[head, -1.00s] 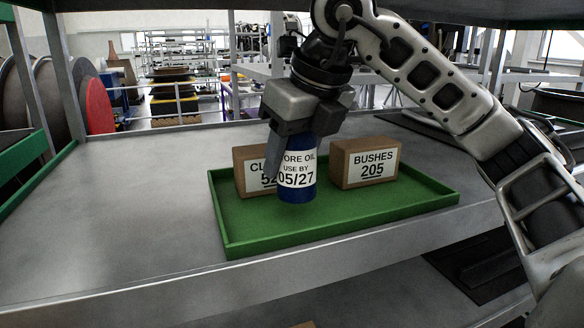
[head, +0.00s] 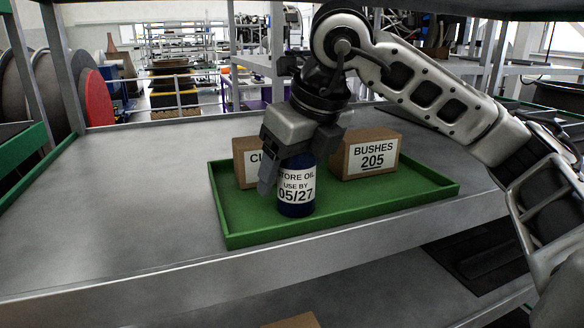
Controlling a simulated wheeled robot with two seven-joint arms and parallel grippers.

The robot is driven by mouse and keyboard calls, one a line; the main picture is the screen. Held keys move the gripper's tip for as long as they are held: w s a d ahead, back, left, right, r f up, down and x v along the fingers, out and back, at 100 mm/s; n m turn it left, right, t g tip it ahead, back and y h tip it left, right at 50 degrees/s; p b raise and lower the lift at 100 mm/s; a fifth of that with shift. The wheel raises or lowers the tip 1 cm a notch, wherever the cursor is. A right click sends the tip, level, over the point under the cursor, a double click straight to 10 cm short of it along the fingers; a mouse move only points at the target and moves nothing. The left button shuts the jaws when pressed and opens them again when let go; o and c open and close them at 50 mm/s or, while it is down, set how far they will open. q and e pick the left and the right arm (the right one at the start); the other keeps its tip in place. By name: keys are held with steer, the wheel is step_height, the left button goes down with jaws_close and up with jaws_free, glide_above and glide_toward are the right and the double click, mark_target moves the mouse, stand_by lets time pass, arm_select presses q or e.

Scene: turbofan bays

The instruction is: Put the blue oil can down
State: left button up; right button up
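The blue oil can (head: 296,208) has a white label reading "STORE OIL USE BY 05/27". It is upright in the green tray's (head: 235,239) area, toward the front. My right gripper (head: 287,180) comes down over it from above and is shut on it, with one finger showing along the can's left side. The other finger is hidden. I cannot tell for sure whether the can's base touches the tray floor. My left gripper is not in view.
A cardboard box marked "BUSHES 205" (head: 371,160) stands in the tray, right of and behind the can. Another labelled box (head: 245,163) stands behind the can at left, partly hidden. The tray's front right is clear. The grey shelf (head: 130,190) is bare at left.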

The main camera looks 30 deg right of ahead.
mark_target(310, 176)
steer(key=shift+r+p, duration=0.3)
steer(key=shift+s+r, duration=0.15)
steer(key=shift+r, duration=0.2)
steer(key=v, duration=0.3)
steer(key=shift+s+r, duration=0.1)
steer(key=shift+r, duration=0.1)
steer(key=s, duration=0.1)
steer(key=s+b, duration=0.1)
steer(key=s, duration=0.1)
steer(key=shift+s+d+r+b, duration=0.1)
steer(key=shift+s+d+b, duration=0.2)
steer(key=shift+s+b, duration=0.1)
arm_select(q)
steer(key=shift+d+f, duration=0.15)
arm_select(e)
steer(key=s+d, duration=0.1)
steer(key=s, duration=0.7)
steer(key=shift+s+d+r, duration=0.15)
steer(key=shift+s+d, duration=0.05)
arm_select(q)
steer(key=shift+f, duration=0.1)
